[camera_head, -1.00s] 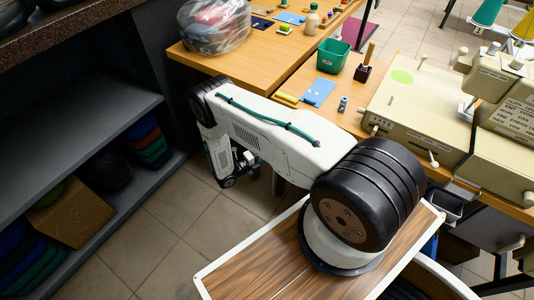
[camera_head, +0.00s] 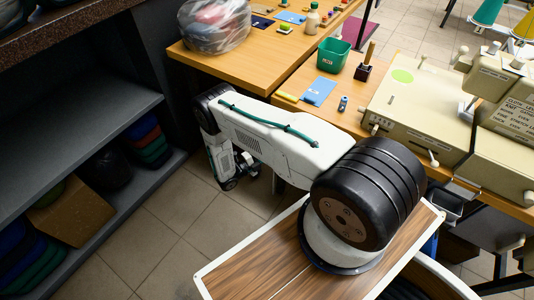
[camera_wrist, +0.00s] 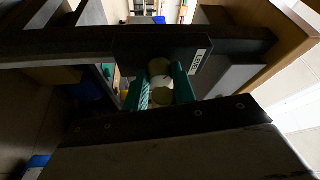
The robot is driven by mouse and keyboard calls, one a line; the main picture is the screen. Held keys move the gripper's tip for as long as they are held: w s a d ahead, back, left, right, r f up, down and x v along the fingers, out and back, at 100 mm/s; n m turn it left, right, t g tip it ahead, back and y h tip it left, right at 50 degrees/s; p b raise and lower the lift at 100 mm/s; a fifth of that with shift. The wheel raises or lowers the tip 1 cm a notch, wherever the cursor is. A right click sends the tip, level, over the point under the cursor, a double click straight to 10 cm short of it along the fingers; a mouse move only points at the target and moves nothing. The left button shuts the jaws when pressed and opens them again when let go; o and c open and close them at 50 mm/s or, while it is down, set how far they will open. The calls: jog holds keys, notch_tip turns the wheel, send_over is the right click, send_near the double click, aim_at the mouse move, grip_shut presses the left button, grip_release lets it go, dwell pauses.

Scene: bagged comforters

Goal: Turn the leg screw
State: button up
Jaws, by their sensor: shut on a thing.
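The leg screw (camera_wrist: 160,68) is a pale round piece in the middle of the wrist view, just under a dark frame bar of the table. My gripper (camera_wrist: 161,88) has a green finger on each side of it and is shut on it. The fingers hide its sides. In the head view my arm reaches down beside the wooden table (camera_head: 225,62), and my wrist is low near its edge. The fingertips and the screw cannot be made out there.
The dark bar (camera_wrist: 70,46) crosses the wrist view close above the fingers. A grey shelf unit (camera_head: 75,140) with folded items stands at the left. A bagged comforter (camera_head: 214,24) and a green bin (camera_head: 333,55) are on the tables. Tiled floor (camera_head: 165,225) is clear between shelf and tables.

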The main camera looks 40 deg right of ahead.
jog(key=o, duration=1)
jog(key=shift+w+a, duration=0.1)
jog(key=shift+w+a+f, duration=0.1)
jog(key=shift+a+f, duration=0.1)
jog(key=shift+a, duration=1.7)
jog(key=shift+a+f, duration=0.2)
jog(key=shift+a, duration=1.7)
